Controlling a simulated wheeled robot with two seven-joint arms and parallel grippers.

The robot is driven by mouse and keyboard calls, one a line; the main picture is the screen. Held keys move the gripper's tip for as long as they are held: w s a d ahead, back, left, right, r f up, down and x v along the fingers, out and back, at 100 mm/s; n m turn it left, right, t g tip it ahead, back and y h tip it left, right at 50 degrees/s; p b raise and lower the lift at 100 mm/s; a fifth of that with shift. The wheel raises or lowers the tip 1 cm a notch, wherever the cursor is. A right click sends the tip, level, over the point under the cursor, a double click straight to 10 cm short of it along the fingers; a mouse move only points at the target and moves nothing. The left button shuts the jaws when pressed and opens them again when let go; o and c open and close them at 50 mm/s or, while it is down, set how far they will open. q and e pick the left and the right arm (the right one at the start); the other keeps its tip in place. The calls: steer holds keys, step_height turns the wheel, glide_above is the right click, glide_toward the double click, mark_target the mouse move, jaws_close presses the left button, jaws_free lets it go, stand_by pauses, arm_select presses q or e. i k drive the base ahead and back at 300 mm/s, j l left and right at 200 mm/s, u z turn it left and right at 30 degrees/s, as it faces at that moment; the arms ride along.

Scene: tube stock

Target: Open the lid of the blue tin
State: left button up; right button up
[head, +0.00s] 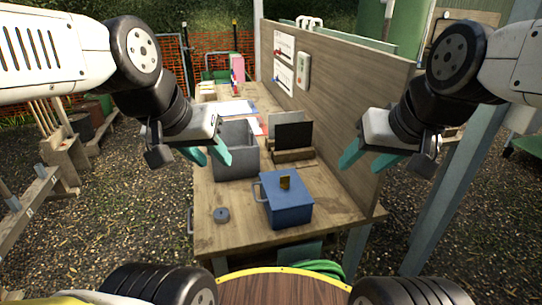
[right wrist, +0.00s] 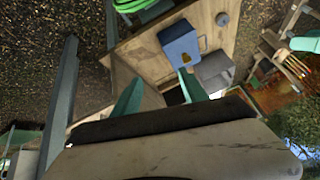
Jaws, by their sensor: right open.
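The blue tin (head: 287,207) stands upright near the front end of the wooden workbench. Its lid is shut, with a brass-coloured piece (head: 285,183) on top and a loop handle on its left side. The tin also shows in the right wrist view (right wrist: 180,46). My left gripper (head: 208,157) is open and empty, above and left of the tin, by the grey bin. My right gripper (head: 368,160) is open and empty, above and right of the tin, near the wooden partition. Its spread teal fingers show in the right wrist view (right wrist: 160,92). Neither gripper touches the tin.
The open grey bin (head: 234,166) stands behind the tin on the workbench (head: 240,237). A dark upright panel in a wooden holder (head: 293,156) is behind it too. A small blue-grey disc (head: 221,214) lies left of the tin. The wooden partition (head: 335,110) runs along the right edge.

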mark_target(297, 195)
steer(key=k+z, duration=0.25)
steer(key=k+l+z, duration=0.25)
steer(key=k, duration=0.15)
steer(key=j+z, duration=1.3)
steer(key=k+j, duration=0.1)
steer(key=j, duration=0.35)
steer(key=k+j, duration=0.1)
steer(key=j, duration=0.35)
steer(key=k+j, duration=0.15)
steer(key=j, duration=0.25)
steer(key=k+j, duration=0.1)
steer(key=j, duration=0.35)
steer(key=k+j, duration=0.1)
steer(key=j, duration=0.35)
